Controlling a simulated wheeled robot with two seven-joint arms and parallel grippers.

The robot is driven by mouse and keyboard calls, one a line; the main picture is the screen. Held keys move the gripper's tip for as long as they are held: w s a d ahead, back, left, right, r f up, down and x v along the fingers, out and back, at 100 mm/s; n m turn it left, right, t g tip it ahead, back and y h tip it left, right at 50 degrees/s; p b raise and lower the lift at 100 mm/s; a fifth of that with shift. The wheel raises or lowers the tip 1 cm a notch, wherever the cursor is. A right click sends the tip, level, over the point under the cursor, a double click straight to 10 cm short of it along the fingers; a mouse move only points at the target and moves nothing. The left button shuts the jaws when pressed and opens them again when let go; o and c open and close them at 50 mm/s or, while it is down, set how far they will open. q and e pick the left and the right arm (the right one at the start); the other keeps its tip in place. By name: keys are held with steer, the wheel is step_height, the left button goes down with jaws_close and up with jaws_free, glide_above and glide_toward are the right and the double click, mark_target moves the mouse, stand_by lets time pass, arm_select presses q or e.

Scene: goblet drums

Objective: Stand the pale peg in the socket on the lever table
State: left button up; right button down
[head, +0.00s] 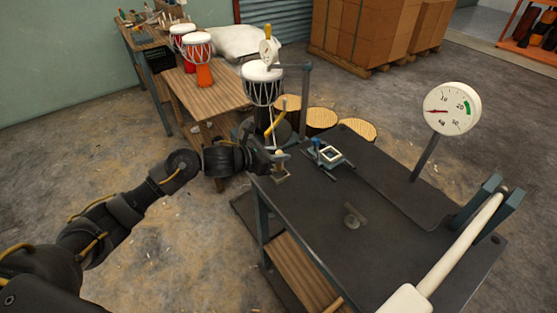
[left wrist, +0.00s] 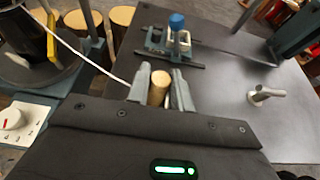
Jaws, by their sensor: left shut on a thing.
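The pale peg (left wrist: 159,88) is a light wooden cylinder between the two grey fingers of my left gripper (left wrist: 161,92), which is shut on it. In the head view my left gripper (head: 276,161) is at the far left corner of the dark lever table (head: 390,220); the peg (head: 279,157) shows there only small, above a tan piece (head: 281,176). A blue fixture with a pale square frame (head: 327,154) stands to its right. A small grey fitting (head: 353,216) is near the table's middle; I cannot tell which is the socket. My right gripper is out of view.
A long pale lever (head: 460,248) runs along the table's right side. A dial gauge (head: 451,109) stands on a post behind it. A white-topped drum (head: 262,85) is beyond the far left corner. The table top around the grey fitting is clear.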

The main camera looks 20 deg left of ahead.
arm_select(q)
step_height(320, 180, down, 2)
steer(key=shift+d+f, duration=0.1)
steer(key=shift+f, duration=0.25)
steer(key=o, duration=0.9)
steer(key=shift+o, duration=0.2)
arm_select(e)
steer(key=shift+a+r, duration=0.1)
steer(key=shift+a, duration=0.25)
